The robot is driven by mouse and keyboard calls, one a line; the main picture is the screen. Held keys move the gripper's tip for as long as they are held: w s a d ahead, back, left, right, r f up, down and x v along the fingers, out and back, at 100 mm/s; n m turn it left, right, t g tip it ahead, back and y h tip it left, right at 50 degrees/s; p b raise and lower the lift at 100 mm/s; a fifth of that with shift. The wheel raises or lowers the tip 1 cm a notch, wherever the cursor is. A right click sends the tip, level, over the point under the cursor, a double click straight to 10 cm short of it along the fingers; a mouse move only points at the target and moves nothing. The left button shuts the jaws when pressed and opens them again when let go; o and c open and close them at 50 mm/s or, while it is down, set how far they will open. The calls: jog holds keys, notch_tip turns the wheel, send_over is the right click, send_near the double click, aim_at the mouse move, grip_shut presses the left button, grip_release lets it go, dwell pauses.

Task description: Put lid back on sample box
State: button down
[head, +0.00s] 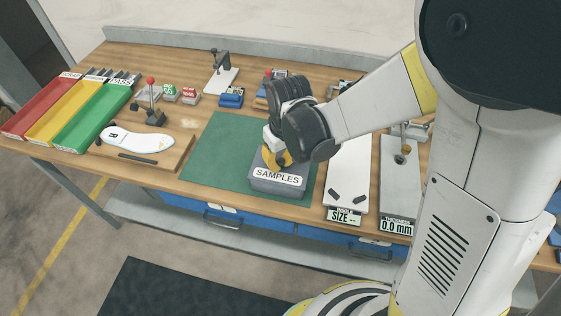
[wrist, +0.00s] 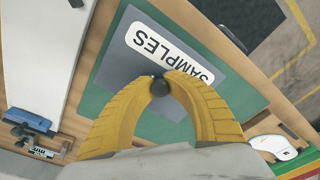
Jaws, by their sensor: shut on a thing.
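The grey sample box (head: 279,187) sits on the green mat, near the mat's front right part. A white SAMPLES label faces the front. My gripper (head: 277,160) is over the box's top in the head view and hides much of it. In the wrist view, my yellow fingers (wrist: 160,87) are shut on a small dark round knob (wrist: 159,88). Grey surface with the SAMPLES label (wrist: 152,48) shows behind the fingers. The knob appears to belong to the lid. I cannot tell whether the lid is touching the box or held just above it.
The green mat (head: 210,150) is clear left of the box. A white size board (head: 347,170) and a grey thickness gauge (head: 400,175) stand to the right. A white insole (head: 138,139) on a wooden board and red, yellow and green trays (head: 95,117) are at left.

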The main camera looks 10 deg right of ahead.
dwell(0.3)
jog(key=c, duration=0.8)
grip_release()
jog(key=shift+r+p, duration=2.6)
jog(key=shift+r, duration=0.9)
grip_shut()
